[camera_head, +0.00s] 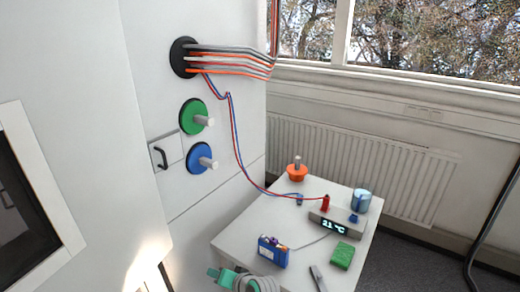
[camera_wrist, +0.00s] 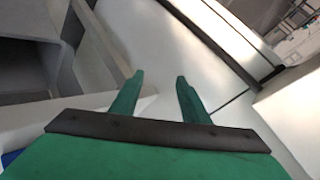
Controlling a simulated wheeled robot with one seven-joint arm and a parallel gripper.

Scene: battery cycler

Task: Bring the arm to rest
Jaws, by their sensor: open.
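My gripper (camera_wrist: 158,78) shows in the wrist view with two green fingers standing apart and nothing between them. The fingers point toward pale, blurred surfaces, and I see no contact. In the head view, green and grey parts that look like the end of my arm show at the bottom edge, at the near left side of the small white table (camera_head: 237,236). The fingertips cannot be made out clearly there.
On the table are a blue battery pack (camera_head: 272,252), a green block (camera_head: 342,256), a grey display unit (camera_head: 331,224), an orange knob-like piece (camera_head: 297,172) and a blue cylinder (camera_head: 361,201). A white cabinet (camera_head: 215,225) with green (camera_head: 193,117) and blue (camera_head: 199,159) discs stands left.

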